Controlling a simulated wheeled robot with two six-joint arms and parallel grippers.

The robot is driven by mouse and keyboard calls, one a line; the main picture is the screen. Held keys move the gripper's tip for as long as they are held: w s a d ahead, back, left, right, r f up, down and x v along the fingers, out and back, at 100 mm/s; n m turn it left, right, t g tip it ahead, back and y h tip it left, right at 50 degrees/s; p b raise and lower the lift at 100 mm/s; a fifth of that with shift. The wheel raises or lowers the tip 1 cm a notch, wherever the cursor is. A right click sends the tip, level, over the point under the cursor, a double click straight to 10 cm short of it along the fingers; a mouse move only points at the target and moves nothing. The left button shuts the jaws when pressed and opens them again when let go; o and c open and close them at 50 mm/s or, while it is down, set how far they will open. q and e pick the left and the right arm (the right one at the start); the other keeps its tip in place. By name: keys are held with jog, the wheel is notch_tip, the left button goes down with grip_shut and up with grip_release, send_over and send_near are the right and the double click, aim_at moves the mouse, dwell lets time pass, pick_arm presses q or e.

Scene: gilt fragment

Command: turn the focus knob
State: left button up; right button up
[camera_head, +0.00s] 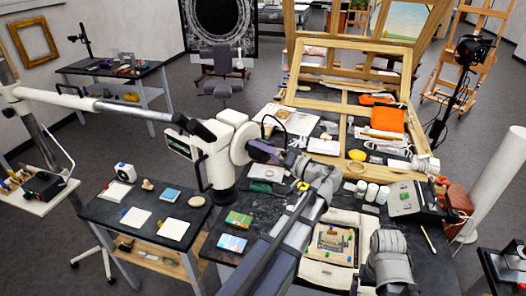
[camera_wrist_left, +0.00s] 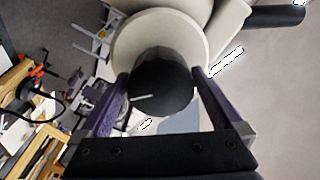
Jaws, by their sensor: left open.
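The white microscope (camera_head: 221,165) stands on its boom over the left part of the dark worktable, and its pale round side housing (camera_head: 242,146) faces my left gripper (camera_head: 261,151). In the left wrist view the black focus knob (camera_wrist_left: 165,92) sits in front of a cream disc (camera_wrist_left: 135,38). My left gripper (camera_wrist_left: 161,80) is open there, with one purple finger on each side of the knob. The left finger looks close to the knob; I cannot tell whether either finger touches it. In the head view the knob is mostly hidden by the gripper.
The microscope's long white boom (camera_head: 88,102) crosses from the left. A wooden frame (camera_head: 345,85) fills the back of the worktable (camera_head: 265,212). White jars (camera_head: 372,191) and a small framed piece (camera_head: 331,244) lie to the right. My right arm (camera_head: 390,258) shows at lower right.

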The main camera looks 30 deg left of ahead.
pick_arm(q)
jog(key=shift+c, duration=0.2)
jog(key=c, duration=1.1)
jog(key=shift+f+m, duration=0.1)
jog(key=shift+m, duration=2.7)
jog(key=o, duration=1.1)
jog(key=shift+o, duration=0.2)
jog(key=shift+d, duration=0.2)
